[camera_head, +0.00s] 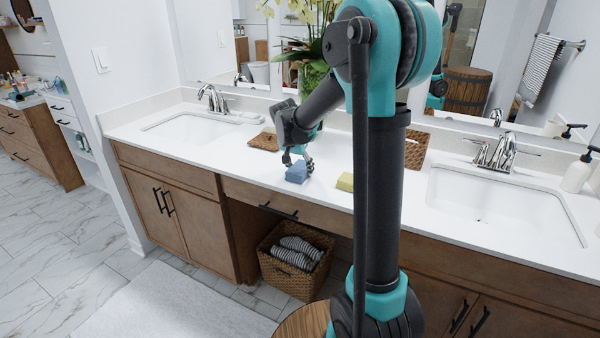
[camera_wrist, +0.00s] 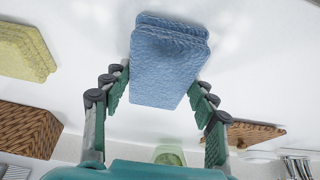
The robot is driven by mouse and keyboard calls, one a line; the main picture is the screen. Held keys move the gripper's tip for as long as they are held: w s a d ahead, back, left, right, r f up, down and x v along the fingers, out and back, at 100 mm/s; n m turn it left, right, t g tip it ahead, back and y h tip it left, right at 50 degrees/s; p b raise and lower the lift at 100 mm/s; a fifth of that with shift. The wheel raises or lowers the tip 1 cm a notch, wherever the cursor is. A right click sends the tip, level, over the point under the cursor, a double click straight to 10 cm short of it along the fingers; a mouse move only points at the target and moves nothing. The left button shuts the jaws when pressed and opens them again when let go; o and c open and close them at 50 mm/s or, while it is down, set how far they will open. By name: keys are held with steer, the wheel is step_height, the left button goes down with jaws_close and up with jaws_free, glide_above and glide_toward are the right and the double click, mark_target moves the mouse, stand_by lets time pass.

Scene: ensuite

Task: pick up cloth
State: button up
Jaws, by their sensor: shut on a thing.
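The folded blue cloth (camera_wrist: 168,65) is between the two fingers of my gripper (camera_wrist: 160,92) in the wrist view, with its far end sticking out past the fingertips. In the head view the blue cloth (camera_head: 297,174) is at the white counter, directly under my gripper (camera_head: 298,160). The gripper is shut on the cloth. I cannot tell whether the cloth's underside still touches the counter.
A folded yellow cloth (camera_head: 345,182) lies to the right on the counter (camera_head: 240,163). Sinks (camera_head: 190,128) lie at both sides. A basket (camera_head: 292,262) is below.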

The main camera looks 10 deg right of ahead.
mark_target(300, 167)
steer(key=shift+c, duration=0.3)
step_height(300, 167, up, 20)
stand_by(0.4)
